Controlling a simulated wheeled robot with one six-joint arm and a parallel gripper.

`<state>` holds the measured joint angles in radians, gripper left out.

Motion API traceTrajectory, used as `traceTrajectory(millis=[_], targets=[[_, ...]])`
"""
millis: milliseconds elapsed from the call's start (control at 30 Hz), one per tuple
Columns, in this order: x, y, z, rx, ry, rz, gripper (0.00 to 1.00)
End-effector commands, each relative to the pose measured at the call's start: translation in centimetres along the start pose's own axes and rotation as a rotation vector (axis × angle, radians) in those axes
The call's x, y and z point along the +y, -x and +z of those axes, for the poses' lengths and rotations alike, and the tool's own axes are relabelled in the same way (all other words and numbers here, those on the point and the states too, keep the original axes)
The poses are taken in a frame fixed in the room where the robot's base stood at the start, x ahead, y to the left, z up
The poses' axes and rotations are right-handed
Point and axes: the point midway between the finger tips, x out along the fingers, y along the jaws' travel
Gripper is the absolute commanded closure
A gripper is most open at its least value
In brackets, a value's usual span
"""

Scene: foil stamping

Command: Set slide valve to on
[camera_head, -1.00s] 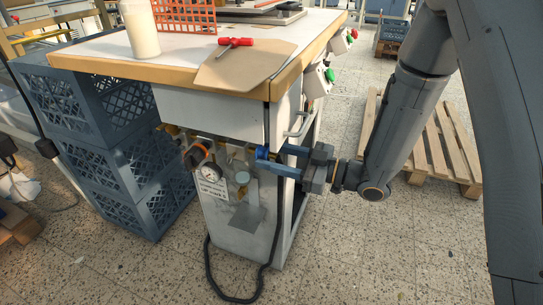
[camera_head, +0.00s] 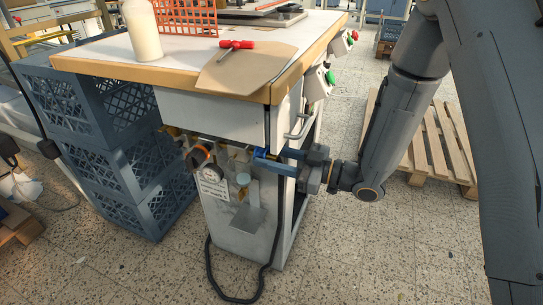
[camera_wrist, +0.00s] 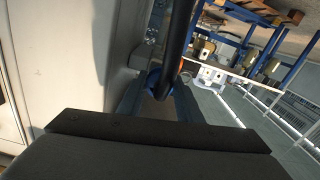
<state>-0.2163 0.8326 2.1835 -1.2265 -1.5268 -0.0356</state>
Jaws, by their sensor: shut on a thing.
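The slide valve shows as a small blue sleeve (camera_head: 259,152) on the air line under the table's front edge, largely hidden by my fingers. My gripper (camera_head: 257,159) reaches in from the right, with one finger above the other, and is shut on this sleeve. In the wrist view the blue sleeve (camera_wrist: 154,78) sits between my two fingers, behind a dark hose. I cannot tell from these frames which position the valve is in.
A pressure gauge (camera_head: 200,188) and an orange-ringed knob (camera_head: 201,154) sit left of the valve. A black hose (camera_head: 209,260) hangs below. Blue crates (camera_head: 120,175) stand at the left. A wooden pallet (camera_head: 437,150) lies behind my arm.

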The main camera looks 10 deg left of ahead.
Motion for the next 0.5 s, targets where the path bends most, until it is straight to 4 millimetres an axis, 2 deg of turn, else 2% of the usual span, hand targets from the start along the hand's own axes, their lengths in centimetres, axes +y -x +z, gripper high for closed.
traceTrajectory(millis=[67, 100, 133, 500], targets=[[0.05, -0.24, -0.10, 0.003, 0.004, -0.002, 1.00], [0.04, -0.27, -0.11, 0.003, 0.004, -0.002, 0.63], [0.04, -0.28, -0.11, 0.003, 0.004, -0.002, 0.58], [0.21, 0.46, -0.03, 0.001, 0.002, 0.003, 0.57]])
